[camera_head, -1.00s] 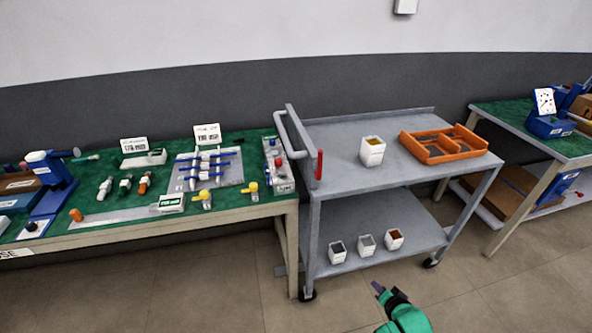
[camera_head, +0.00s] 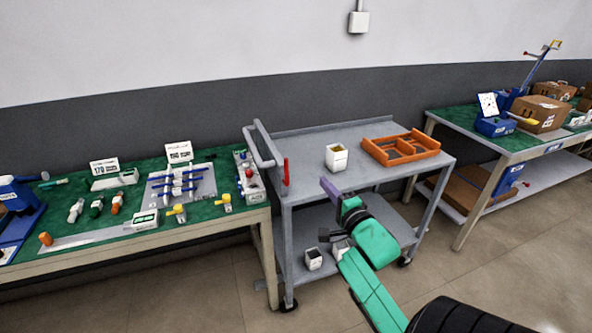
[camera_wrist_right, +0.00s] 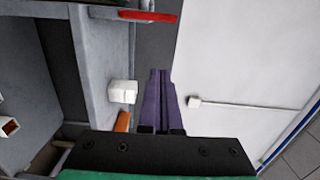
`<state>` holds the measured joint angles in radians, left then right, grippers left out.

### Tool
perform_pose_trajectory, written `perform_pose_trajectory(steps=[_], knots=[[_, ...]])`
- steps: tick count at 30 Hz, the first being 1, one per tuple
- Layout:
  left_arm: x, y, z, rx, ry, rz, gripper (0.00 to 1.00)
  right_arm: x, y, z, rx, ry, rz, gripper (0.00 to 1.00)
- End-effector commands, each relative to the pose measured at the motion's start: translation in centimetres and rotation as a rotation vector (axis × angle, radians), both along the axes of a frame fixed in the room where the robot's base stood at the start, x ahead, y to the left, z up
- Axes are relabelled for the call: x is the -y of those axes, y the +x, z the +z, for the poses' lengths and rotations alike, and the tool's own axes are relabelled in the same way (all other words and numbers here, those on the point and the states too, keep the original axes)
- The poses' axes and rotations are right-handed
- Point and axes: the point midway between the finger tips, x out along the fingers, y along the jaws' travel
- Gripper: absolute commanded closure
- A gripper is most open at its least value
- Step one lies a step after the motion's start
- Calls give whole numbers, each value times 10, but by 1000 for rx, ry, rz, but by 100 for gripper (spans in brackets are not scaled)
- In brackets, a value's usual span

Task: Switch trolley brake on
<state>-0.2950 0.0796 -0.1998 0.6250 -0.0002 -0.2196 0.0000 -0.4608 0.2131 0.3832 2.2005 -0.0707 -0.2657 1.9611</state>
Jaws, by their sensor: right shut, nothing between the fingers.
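The grey two-shelf trolley (camera_head: 320,136) stands in the middle of the head view, between two benches. A red lever (camera_head: 286,172) sits upright at its left front corner by the handle; I take it for the brake. It also shows at the top of the right wrist view (camera_wrist_right: 148,16). My right gripper (camera_head: 326,184) is shut and empty, in front of the trolley's top shelf edge, to the right of the red lever and apart from it. Its purple fingers (camera_wrist_right: 162,98) are together in the wrist view. My left gripper is out of view.
On the trolley top are a white container (camera_head: 336,158) and an orange divided tray (camera_head: 378,150). A white container (camera_head: 313,260) stands on the lower shelf; my right arm hides others. Green-topped benches stand left (camera_head: 120,226) and right (camera_head: 462,122). Floor in front is clear.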

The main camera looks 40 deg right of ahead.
Motion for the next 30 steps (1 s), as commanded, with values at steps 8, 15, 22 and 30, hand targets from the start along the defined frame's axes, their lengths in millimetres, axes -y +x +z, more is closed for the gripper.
perform_pose_trajectory(steps=[8,15,22,30], knots=[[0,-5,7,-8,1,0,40,16,54,2,0,-3,0,100],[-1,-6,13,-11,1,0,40,14,96,1,1,3,1,100],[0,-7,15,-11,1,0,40,-8,108,-1,-1,-1,0,100],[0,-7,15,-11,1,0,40,-9,109,-1,-2,-2,0,100]])
